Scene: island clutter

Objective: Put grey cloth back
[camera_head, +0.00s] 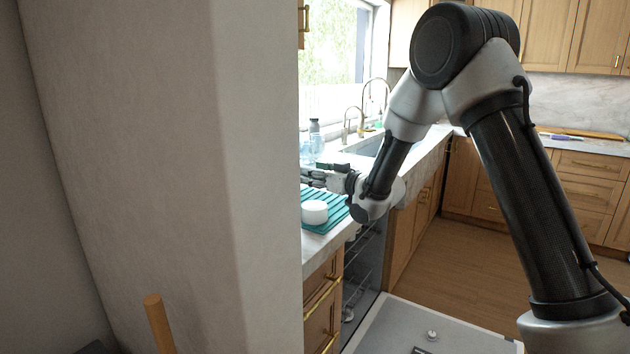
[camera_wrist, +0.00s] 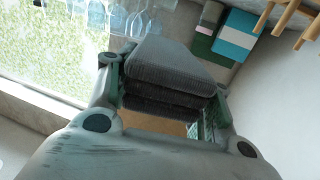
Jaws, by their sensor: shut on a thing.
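A folded dark grey ribbed cloth (camera_wrist: 165,72) sits between the fingers of my gripper (camera_wrist: 165,88) in the wrist view. The fingers press on its two sides, and its folded layers face the camera. In the head view my gripper (camera_head: 322,178) reaches left over the counter, above the teal ribbed mat (camera_head: 338,217). The wall corner hides part of that area, and I cannot clearly make out the cloth there.
A white round container (camera_head: 314,212) stands on the mat. Clear bottles (camera_head: 315,142) stand behind, near the sink (camera_head: 366,147). A wall (camera_head: 220,180) blocks the left. In the wrist view, a teal and white block (camera_wrist: 238,36) and wooden pieces (camera_wrist: 290,15) lie beyond the cloth.

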